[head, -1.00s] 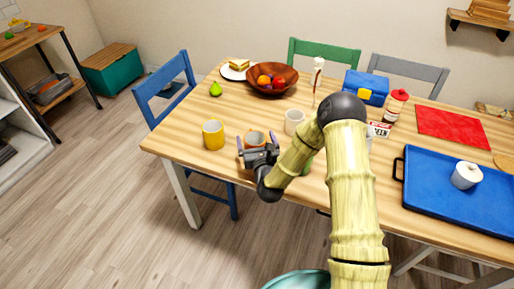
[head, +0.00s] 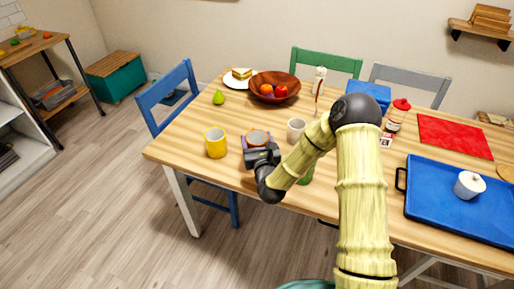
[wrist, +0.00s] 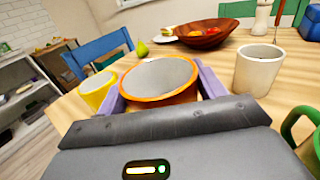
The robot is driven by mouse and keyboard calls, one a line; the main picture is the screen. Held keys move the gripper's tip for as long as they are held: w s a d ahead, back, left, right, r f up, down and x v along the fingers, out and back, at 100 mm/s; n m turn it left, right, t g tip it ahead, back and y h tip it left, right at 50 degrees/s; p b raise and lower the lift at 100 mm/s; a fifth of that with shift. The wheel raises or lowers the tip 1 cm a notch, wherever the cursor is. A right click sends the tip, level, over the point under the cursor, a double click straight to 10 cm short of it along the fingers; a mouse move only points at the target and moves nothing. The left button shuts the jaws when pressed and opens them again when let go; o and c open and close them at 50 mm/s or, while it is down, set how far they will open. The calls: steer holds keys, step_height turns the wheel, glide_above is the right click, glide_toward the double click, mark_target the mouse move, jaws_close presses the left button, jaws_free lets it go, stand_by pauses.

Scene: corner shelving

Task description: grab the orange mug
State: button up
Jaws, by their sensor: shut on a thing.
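The orange mug (head: 258,136) stands near the front edge of the wooden table (head: 325,195), with a pale grey inside. My gripper (head: 257,142) is shut on it, with one finger on each side. In the wrist view the orange mug (wrist: 158,78) sits upright between the two purple fingers, its rim facing up. Its lower part is hidden behind my gripper's body. I cannot tell whether its base touches the table.
A yellow mug (head: 216,143) stands just left and a white mug (head: 296,130) just right. A green mug (wrist: 312,145) is close on the right in the wrist view. A brown fruit bowl (head: 274,87) and a blue tray (head: 462,196) are farther off.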

step_height(320, 180, up, 6)
steer(key=shift+f, duration=0.1)
stand_by(0.7)
